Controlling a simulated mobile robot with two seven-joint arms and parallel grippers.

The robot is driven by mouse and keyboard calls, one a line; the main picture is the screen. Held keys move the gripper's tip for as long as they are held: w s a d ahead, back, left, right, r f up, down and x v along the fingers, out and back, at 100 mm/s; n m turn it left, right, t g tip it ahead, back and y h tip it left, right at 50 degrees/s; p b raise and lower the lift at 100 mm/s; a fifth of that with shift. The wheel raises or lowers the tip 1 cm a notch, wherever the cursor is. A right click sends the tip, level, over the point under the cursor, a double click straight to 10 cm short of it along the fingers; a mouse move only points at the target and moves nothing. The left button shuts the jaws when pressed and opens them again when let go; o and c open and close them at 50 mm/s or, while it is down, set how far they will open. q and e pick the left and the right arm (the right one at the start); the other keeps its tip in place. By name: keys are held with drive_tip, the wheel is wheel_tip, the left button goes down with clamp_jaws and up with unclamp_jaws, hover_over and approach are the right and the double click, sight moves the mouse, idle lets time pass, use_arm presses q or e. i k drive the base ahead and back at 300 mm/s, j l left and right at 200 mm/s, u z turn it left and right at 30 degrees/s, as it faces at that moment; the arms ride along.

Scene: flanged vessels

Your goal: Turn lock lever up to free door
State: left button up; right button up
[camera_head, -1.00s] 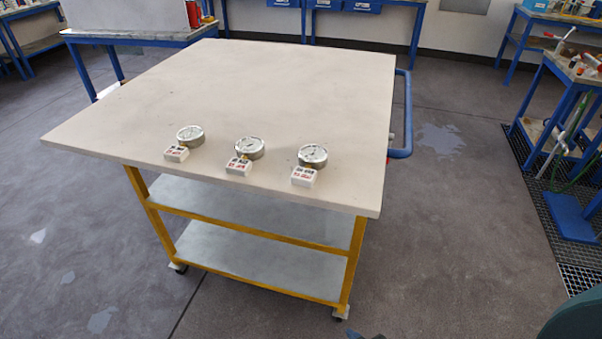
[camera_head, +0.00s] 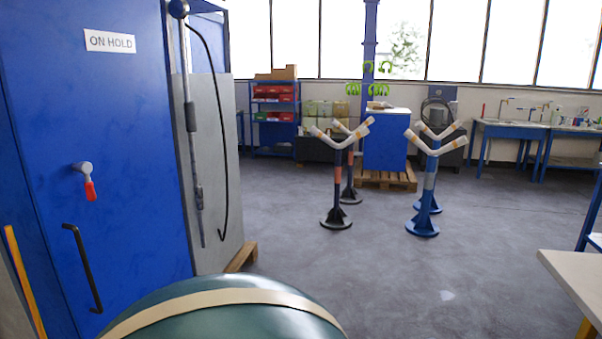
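A blue door (camera_head: 110,180) fills the left of the head view, with a sign reading "ON HOLD" (camera_head: 110,41) near its top. A lock lever with a red grip (camera_head: 89,190) sits on a grey boss on the door. The red grip hangs down, tilted slightly to the right. A black bar handle (camera_head: 82,268) is fixed to the door below the lever. The door appears shut. Neither of my grippers is in view.
A large dark green rounded vessel with a tan band (camera_head: 230,299) stands close at the bottom centre. Black-based (camera_head: 336,215) and blue (camera_head: 423,222) Y-topped stands are mid-floor. A pale tabletop corner (camera_head: 575,280) is at lower right. Grey floor between is open.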

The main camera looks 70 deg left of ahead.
sight(89, 184)
drive_tip(key=k+u, duration=0.15)
drive_tip(key=u, duration=3.3)
